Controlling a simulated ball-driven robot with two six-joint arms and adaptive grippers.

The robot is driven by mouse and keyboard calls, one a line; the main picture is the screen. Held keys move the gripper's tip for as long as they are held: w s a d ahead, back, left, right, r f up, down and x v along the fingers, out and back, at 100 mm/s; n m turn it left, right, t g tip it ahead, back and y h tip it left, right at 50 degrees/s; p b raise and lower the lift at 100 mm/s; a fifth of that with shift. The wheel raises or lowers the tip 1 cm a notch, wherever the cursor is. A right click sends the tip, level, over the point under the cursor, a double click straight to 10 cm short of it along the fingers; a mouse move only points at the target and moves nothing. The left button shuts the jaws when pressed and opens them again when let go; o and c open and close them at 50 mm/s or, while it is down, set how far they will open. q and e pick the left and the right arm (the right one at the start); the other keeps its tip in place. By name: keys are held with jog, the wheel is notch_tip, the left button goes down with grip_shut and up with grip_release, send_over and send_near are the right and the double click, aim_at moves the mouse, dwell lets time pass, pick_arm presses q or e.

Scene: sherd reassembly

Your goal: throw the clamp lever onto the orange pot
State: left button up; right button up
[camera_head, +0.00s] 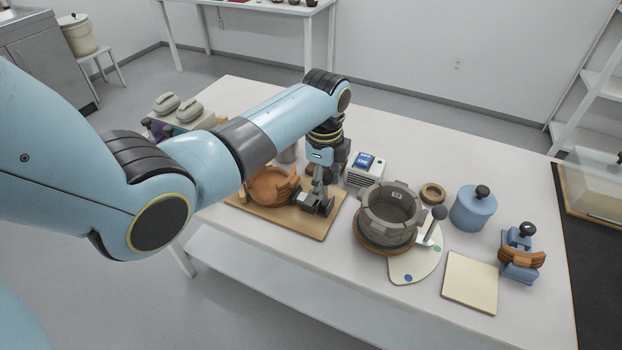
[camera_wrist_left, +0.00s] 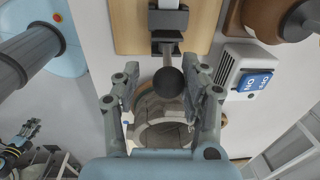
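The orange pot (camera_head: 270,186), an open bowl with an uneven rim, stands on the wooden board. A dark clamp (camera_head: 326,206) sits on the board right of it; the wrist view shows its grey lever ending in a black ball knob (camera_wrist_left: 169,82). My left gripper (camera_head: 318,186) is over the clamp. In the left wrist view its fingers (camera_wrist_left: 165,90) are spread on both sides of the knob, with gaps, holding nothing. The orange pot is not clearly seen there. What seems to be my right gripper (camera_wrist_left: 25,132) shows small at lower left; its fingers are unclear.
A grey pot (camera_head: 388,214) stands right of the board (camera_head: 300,227), beside an off-white palette (camera_head: 413,268). A white box with a blue switch (camera_head: 364,170) is behind. A blue jar (camera_head: 473,209) and a blue clamp stand (camera_head: 519,262) are farther right. The table's front edge is clear.

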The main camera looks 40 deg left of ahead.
pick_arm(q)
jog(key=s+p, duration=0.1)
jog(key=s+f+t+p, duration=0.1)
jog(key=s, duration=0.1)
jog(key=s+d+f+t+p, duration=0.1)
jog(key=shift+s+d+f+y, duration=0.1)
jog(key=shift+s+f+y, duration=0.05)
jog(key=shift+s+y, duration=0.2)
jog(key=shift+t, duration=0.4)
jog(key=shift+p+v, duration=2.7)
jog(key=shift+p, duration=0.75)
